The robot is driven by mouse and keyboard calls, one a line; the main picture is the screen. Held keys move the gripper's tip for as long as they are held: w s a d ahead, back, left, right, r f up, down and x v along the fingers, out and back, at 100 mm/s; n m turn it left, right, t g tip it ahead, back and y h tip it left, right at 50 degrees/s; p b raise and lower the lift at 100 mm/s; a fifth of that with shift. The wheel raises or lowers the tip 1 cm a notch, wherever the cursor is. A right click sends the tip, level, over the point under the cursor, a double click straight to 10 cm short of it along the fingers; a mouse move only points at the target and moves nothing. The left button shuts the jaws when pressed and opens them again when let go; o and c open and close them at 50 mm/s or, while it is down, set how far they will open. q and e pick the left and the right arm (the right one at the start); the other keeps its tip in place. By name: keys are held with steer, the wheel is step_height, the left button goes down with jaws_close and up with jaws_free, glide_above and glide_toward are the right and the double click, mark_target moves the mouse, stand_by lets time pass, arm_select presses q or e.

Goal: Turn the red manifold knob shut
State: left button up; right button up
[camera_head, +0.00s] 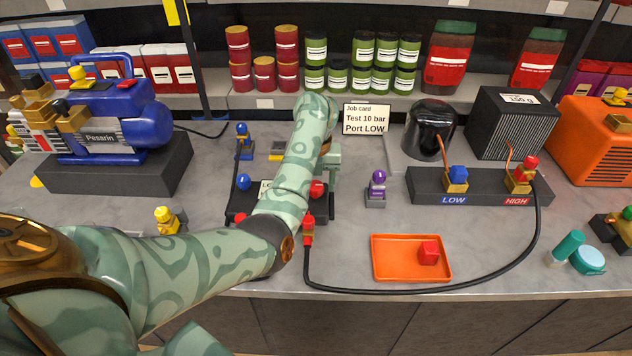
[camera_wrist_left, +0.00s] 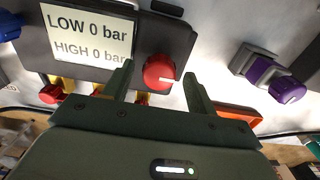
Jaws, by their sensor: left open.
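The manifold (camera_head: 240,205) is a dark box on the bench, partly hidden behind my left arm. In the left wrist view its screen (camera_wrist_left: 88,32) reads LOW 0 bar and HIGH 0 bar. My right gripper is not in view.
A blue knob (camera_head: 243,181) is on the manifold's left. A black hose (camera_head: 420,291) runs from a red fitting (camera_head: 308,230) to the HIGH port. A purple-knobbed part (camera_head: 377,186) and an orange tray (camera_head: 385,272) with a red block lie to the right.

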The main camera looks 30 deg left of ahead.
arm_select(q)
steer(key=c, duration=1)
